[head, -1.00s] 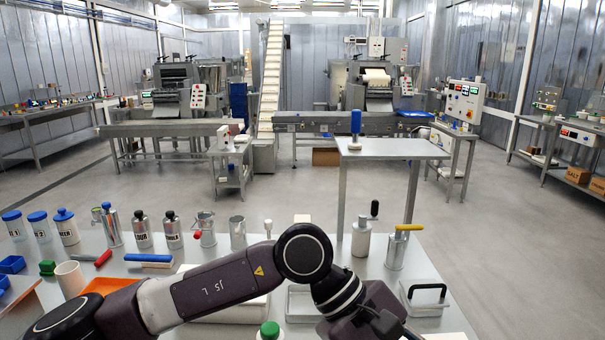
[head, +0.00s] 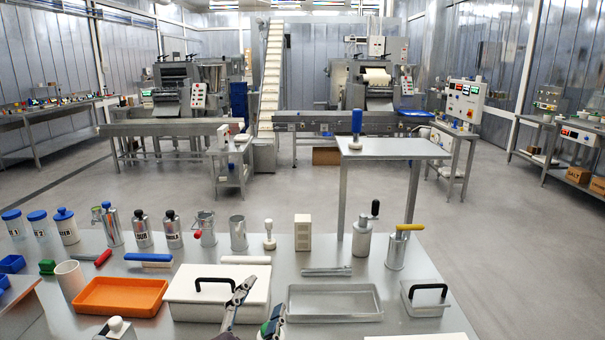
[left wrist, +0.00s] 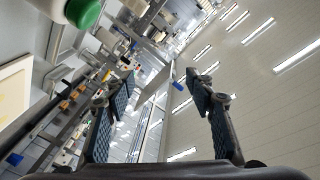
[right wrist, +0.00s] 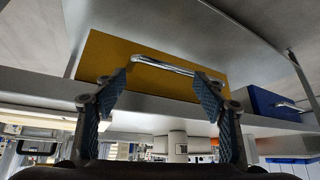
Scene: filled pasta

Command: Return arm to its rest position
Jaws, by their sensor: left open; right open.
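My left gripper (head: 260,302) shows at the bottom middle of the head view, in front of the white lidded container. Its fingers are spread and empty, and most of its arm is out of the picture. In the left wrist view the open left gripper (left wrist: 158,88) points across the room, with nothing between its fingers. My right gripper does not show in the head view. In the right wrist view the right gripper (right wrist: 161,80) is open and empty, facing a yellow front (right wrist: 150,70) with a metal handle; whether it touches this I cannot tell.
The table holds an orange tray (head: 88,308), a white lidded container (head: 178,316), a grey metal tray (head: 333,315) and a black-handled lidded container (head: 424,309). Bottles and canisters line its back edge. A green-capped object (left wrist: 82,12) is close by in the left wrist view.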

